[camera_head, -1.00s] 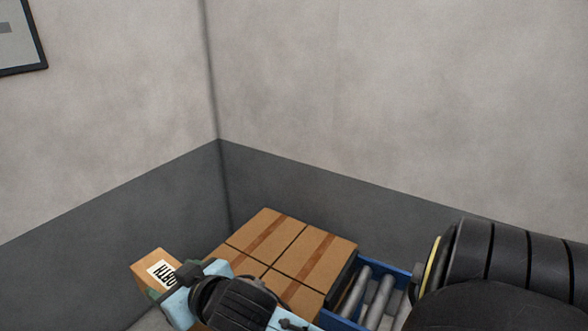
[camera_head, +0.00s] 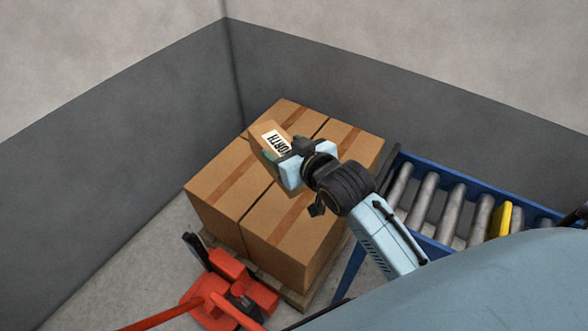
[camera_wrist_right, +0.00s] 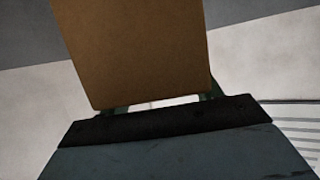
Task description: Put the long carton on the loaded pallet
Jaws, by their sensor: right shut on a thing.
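The long carton (camera_head: 262,134) is brown with a white label printed in black letters. My right gripper (camera_head: 283,158) is shut on it, and the carton appears over the boxes on the pallet in the head view; I cannot tell whether it touches them. In the right wrist view the carton (camera_wrist_right: 135,50) fills the middle, with the gripper's fingers (camera_wrist_right: 160,108) at its lower edge. The loaded pallet (camera_head: 290,294) bears several large taped brown boxes (camera_head: 215,185), and only its near edge shows. My left gripper is not seen.
A red pallet jack (camera_head: 225,290) stands at the pallet's near side. A blue-framed roller conveyor (camera_head: 440,205) runs to the right of the boxes, with a yellow piece (camera_head: 503,219) on it. Grey walls (camera_head: 90,170) close off the corner behind. Bare floor shows at left.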

